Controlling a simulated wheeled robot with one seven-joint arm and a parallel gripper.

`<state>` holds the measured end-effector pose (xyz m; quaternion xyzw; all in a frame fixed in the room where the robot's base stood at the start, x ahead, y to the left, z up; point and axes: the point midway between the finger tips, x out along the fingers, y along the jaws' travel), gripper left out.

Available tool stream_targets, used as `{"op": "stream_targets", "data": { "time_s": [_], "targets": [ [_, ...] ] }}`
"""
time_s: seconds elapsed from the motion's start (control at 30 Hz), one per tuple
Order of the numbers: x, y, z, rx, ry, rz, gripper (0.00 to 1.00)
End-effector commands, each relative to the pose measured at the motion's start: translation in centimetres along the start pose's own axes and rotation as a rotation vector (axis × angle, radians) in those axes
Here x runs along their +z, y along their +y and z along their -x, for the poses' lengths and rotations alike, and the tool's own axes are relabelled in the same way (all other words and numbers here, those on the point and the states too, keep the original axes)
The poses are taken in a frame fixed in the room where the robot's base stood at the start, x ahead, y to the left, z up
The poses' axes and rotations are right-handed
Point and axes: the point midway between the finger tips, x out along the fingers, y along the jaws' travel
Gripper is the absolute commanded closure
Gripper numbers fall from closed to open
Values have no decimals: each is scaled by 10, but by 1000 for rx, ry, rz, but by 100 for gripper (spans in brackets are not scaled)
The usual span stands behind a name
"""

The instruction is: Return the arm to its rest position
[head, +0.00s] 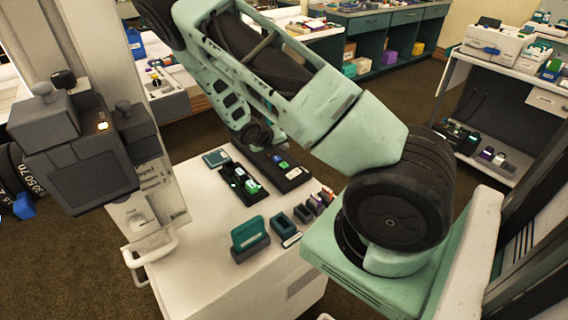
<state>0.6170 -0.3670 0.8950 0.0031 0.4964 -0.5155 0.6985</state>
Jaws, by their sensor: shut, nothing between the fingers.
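My pale green arm (350,130) rises from its base at the right and reaches up and left across the view. A slotted green link (222,92) folds down behind it and ends at a dark round joint (257,134) above the far part of the white cabinet top. I cannot make out my gripper or its fingers; the arm hides what lies past that joint.
The white cabinet (190,255) below the arm holds dark trays (250,190), a teal card in a holder (249,236) and small boxes. A grey device (88,165) stands at left. Shelves (490,100) stand right, and a teal counter (372,30) stands behind. Brown floor lies between.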

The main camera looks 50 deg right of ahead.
Motion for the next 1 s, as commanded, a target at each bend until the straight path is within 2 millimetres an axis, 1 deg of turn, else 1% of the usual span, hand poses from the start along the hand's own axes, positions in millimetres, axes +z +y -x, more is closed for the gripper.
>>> {"op": "stream_targets", "data": {
  "time_s": [0.7, 0.77, 0.87, 0.97, 1.0],
  "targets": [
    [0, 0, 1, 2, 3, -12, 100],
    [-2, -1, 9, 13, 21, -74, 100],
    [-8, -4, 32, 40, 82, -276, 100],
    [-18, -7, 68, 71, 182, -574, 100],
    [-23, -9, 84, 81, 229, -703, 100]
  ]
}}
